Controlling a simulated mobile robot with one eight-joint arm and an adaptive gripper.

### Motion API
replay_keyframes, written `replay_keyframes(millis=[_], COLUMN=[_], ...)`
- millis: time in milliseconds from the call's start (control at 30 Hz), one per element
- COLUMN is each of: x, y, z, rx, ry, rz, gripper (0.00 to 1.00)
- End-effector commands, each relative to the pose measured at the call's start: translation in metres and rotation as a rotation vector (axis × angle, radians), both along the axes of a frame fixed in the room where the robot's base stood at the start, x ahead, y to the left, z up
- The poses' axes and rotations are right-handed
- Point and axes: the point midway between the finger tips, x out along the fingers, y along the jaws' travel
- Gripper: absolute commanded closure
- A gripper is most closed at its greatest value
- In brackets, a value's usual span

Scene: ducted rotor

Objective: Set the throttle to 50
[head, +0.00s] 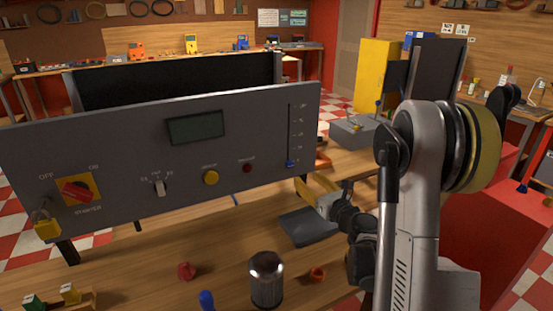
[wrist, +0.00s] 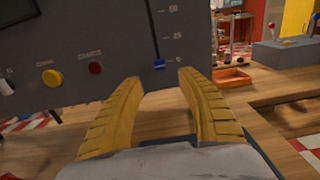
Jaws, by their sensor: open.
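The grey control panel (head: 120,150) carries a vertical throttle slider at its right end. The slider's blue knob (head: 290,163) sits at the bottom of its slot. In the wrist view the blue knob (wrist: 159,63) is level with the 0 mark, with the 25 and 50 marks above it. My gripper (head: 312,183) is just below and right of the knob in the head view. In the wrist view its yellow fingers (wrist: 160,76) are open and empty, spread to either side of and slightly below the knob. I cannot tell the exact gap to the panel.
The panel also has a red rotary switch (head: 76,191), a small selector (head: 160,188), a yellow button (head: 211,177) and a red lamp (head: 247,168). A metal cylinder (head: 266,280) stands on the wooden table. A grey box with a lever (head: 355,130) stands right of the panel.

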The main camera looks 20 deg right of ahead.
Motion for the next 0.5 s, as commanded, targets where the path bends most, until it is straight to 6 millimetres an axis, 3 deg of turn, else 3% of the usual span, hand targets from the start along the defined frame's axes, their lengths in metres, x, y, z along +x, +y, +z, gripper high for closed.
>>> replay_keyframes(millis=[167,500], x=[0.02,0.085], y=[0.002,0.004], z=[-0.004,-0.004], rx=[-0.012,-0.008], ry=[0.004,0.003], rz=[0.007,0.005], gripper=[0.55,0.55])
